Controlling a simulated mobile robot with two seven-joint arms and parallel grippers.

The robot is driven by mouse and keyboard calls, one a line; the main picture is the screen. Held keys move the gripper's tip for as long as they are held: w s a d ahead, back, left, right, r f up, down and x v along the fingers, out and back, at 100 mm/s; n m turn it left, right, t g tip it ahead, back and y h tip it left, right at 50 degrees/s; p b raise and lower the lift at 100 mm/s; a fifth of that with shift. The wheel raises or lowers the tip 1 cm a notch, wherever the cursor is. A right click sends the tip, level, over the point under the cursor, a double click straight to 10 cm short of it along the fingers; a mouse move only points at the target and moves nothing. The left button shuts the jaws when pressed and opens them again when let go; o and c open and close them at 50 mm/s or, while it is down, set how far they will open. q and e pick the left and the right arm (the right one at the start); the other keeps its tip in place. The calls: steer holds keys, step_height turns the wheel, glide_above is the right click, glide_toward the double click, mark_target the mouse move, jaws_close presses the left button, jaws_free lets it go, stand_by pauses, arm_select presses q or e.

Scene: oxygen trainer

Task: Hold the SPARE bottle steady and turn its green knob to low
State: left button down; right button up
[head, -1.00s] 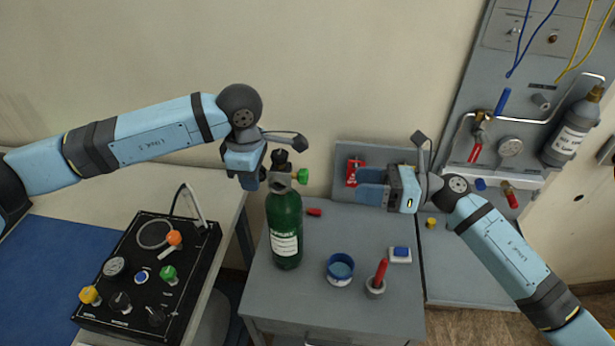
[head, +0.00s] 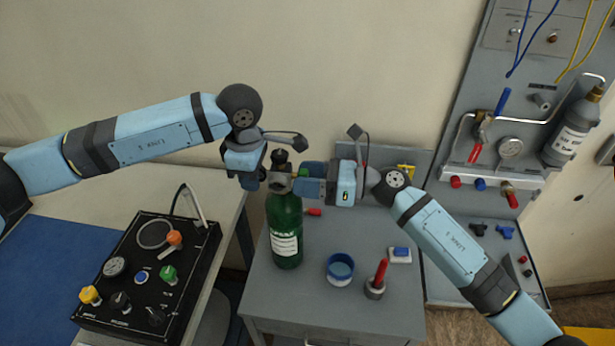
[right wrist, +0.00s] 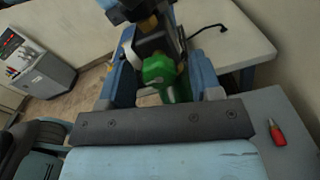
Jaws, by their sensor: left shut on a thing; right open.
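The SPARE bottle (head: 286,215) is green with a white label and stands upright on the grey table. My left gripper (head: 264,178) is shut on the bottle's metal top, though its fingertips are partly hidden. My right gripper (head: 299,186) is open at the right side of that top. In the right wrist view the green knob (right wrist: 157,71) lies between the two blue fingers of my right gripper (right wrist: 160,82). Contact with the fingers cannot be told. In the head view only a bit of the knob (head: 304,171) shows above the fingers.
A blue cup (head: 340,270), a red-handled tool in a holder (head: 377,283) and a blue-and-white block (head: 400,255) stand on the table. A red item (head: 313,212) lies behind the bottle. A black control box (head: 140,272) with coloured knobs sits at left.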

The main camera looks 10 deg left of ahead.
steer(key=c, duration=0.9)
steer(key=shift+c, duration=0.2)
steer(key=shift+m, duration=0.4)
steer(key=m, duration=0.3)
steer(key=shift+m, duration=0.4)
steer(key=m, duration=0.4)
steer(key=shift+m, duration=0.3)
steer(key=m, duration=0.4)
steer(key=shift+s+r, duration=0.1)
steer(key=m, duration=0.4)
steer(key=shift+m, duration=0.6)
